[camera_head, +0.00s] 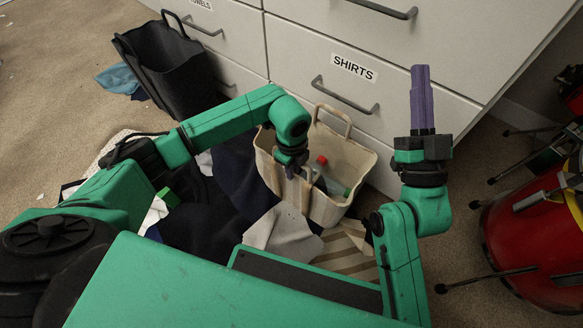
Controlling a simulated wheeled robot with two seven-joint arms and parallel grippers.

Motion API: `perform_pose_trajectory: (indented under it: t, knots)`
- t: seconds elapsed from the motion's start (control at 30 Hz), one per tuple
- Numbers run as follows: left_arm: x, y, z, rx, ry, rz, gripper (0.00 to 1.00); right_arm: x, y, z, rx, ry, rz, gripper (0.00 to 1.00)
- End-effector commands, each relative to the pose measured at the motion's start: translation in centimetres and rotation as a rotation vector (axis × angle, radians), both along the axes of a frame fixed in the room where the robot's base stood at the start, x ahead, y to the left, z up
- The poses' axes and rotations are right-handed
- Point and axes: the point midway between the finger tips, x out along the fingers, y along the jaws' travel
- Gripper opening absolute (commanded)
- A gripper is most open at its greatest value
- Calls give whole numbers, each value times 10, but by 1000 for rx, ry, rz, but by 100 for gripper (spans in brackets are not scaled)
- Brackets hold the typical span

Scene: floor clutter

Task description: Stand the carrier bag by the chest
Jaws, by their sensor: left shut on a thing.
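The cream carrier bag (330,208) stands open and roughly upright in front of the white chest (300,57), below the drawer marked SHIRTS. One handle loop rises at its back. A bottle with a red cap (322,160) and something green show inside. My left gripper (293,172) points down and is shut at the bag's near rim or near handle; the arm hides the exact grip. My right gripper (422,90) points up, shut and empty, in front of the chest's right side. Whether the bag's base rests on the floor is partly hidden.
A dark bag (170,70) leans by the chest at the back left, beside a blue cloth (119,78). Dark and pale cloths (283,233) lie around the cream bag's near side. A red rounded object (530,245) with black rods stands at the right. Carpet at far left is mostly clear.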

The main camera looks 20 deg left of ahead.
Motion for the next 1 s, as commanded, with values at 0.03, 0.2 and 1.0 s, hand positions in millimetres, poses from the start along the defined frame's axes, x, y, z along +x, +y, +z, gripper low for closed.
perform_pose_trajectory:
  t: [0.03, 0.2, 1.0]
  knots:
    - [1, 0, 1, -2, -2, 0, 0, 0, 0, 0, -1, 2, 0, 0]
    - [1, -1, 0, -2, -2, 0, 0, 0, 0, 1, -1, -4, -1, 0]
    - [0, 1, 2, 0, 0, 0, 46, 0, 0, 6, 1, -9, 0, 0]
